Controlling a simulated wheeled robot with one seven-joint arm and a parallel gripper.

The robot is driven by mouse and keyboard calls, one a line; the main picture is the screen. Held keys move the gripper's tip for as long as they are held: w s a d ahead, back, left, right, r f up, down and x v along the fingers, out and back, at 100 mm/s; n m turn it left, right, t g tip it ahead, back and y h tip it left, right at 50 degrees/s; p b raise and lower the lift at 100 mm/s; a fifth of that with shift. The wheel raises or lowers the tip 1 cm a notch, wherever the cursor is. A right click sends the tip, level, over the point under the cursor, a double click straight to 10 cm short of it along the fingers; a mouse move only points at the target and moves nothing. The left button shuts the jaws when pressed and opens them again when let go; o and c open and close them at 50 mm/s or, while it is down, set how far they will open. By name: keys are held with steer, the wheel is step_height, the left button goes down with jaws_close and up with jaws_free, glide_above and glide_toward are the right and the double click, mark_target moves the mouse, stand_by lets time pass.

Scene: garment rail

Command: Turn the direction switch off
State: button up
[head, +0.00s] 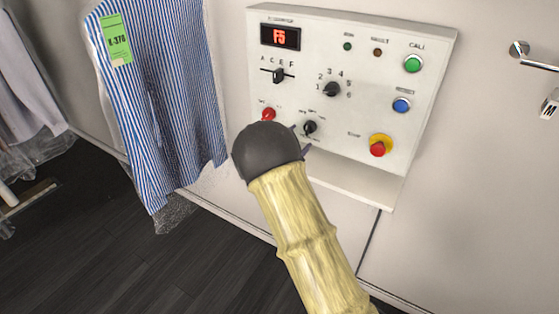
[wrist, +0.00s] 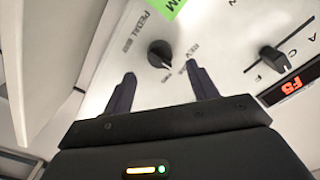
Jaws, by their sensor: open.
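The direction switch is a black rotary knob (head: 310,127) low on the white control panel, with small labels around it. In the wrist view the knob (wrist: 160,54) shows a pale pointer mark toward its lower right, beside small lettering I cannot read surely. My gripper (wrist: 160,83) is open, with one dark finger on either side of the knob's line. The fingertips look apart from the knob; how far they are from the panel is unclear. In the head view my dark wrist hides most of the gripper, and only finger slivers show beside the knob.
The panel (head: 440,60) also has a selector lever (head: 278,75), a numbered knob (head: 331,89), a red control (head: 268,114), a green button (head: 413,64), a blue button (head: 401,105) and a red stop button (head: 378,149). A striped shirt (head: 165,95) hangs close on the left.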

steer(key=b+v, duration=0.1)
steer(key=v, duration=1.1)
steer(key=shift+b, duration=0.4)
steer(key=s+d+n+g+y+p, duration=0.2)
steer(key=s+d+n+g+y, duration=0.1)
steer(key=s, duration=0.5)
steer(key=s+d+r+n+g+y+p, duration=0.1)
steer(key=s+d+n+g+y+p, duration=0.2)
steer(key=s+n, duration=0.4)
steer(key=s+d+r+n+g+y+p, duration=0.1)
steer(key=s+d+n+g+y+p, duration=0.2)
steer(key=s, duration=0.8)
steer(key=d+n+g+y, duration=0.1)
steer(key=n+g, duration=0.1)
steer(key=g, duration=0.1)
steer(key=shift+s+y, duration=0.25)
steer(key=shift+y, duration=0.05)
steer(key=shift+d, duration=0.15)
